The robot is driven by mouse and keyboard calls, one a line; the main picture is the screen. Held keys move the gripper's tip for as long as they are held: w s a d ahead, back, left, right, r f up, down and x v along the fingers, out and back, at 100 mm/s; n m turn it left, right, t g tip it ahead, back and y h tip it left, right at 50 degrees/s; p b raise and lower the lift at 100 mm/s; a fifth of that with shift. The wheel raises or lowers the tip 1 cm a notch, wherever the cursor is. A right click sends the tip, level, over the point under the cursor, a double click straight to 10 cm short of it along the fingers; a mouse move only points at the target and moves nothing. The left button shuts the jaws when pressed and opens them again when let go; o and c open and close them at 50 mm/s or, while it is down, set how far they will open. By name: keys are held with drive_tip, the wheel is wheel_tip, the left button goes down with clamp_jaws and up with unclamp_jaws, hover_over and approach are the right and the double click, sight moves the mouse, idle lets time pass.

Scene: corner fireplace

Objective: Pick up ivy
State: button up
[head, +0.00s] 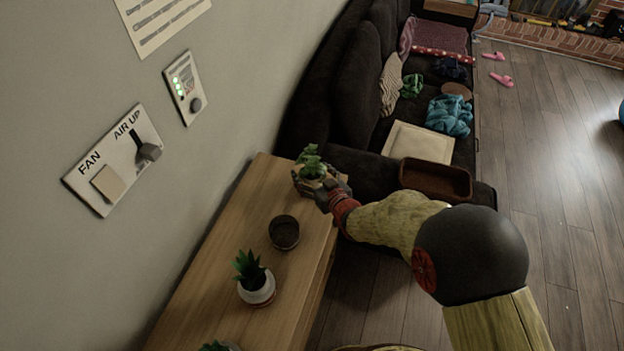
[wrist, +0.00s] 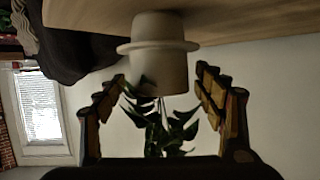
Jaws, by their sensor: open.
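The ivy (head: 311,161) is a green leafy plant at the far end of the wooden table, partly hidden by my gripper. In the wrist view its dark green leaves (wrist: 158,130) hang below a pale pot (wrist: 160,62), the picture being upside down. The pot stands on the table. My gripper (head: 318,185) is open at the plant. In the wrist view my gripper (wrist: 162,76) has one finger on each side of the pot and leaves, with gaps visible beside the pot.
The wooden table (head: 212,262) also holds a dark empty-looking pot (head: 284,232) and a spiky plant in a white pot (head: 257,286). A wall with switches (head: 115,160) borders it at left. A dark sofa (head: 345,95) with clothes and a brown tray (head: 436,179) lies beyond.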

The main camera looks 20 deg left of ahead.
sight(320, 159)
drive_tip(key=shift+c, duration=0.9)
drive_tip(key=c, duration=0.8)
drive_tip(key=shift+o, duration=0.2)
drive_tip(key=shift+r, duration=0.1)
drive_tip(key=shift+r, duration=0.45)
wheel_tip(320, 159, up, 2)
drive_tip(key=shift+r+p, duration=0.15)
drive_tip(key=shift+p, duration=0.6)
drive_tip(key=d+r, duration=0.1)
drive_tip(key=s+d+r+p, duration=0.1)
drive_tip(key=r, duration=0.1)
drive_tip(key=s+d+r+p, duration=0.1)
drive_tip(key=r, duration=0.1)
drive_tip(key=shift+d+r, duration=0.2)
drive_tip(key=shift+d, duration=0.1)
drive_tip(key=s+d+r+p, duration=0.3)
drive_tip(key=s+d+r, duration=0.1)
drive_tip(key=d, duration=0.4)
drive_tip(key=shift+s+r, duration=0.15)
drive_tip(key=shift+s, duration=0.6)
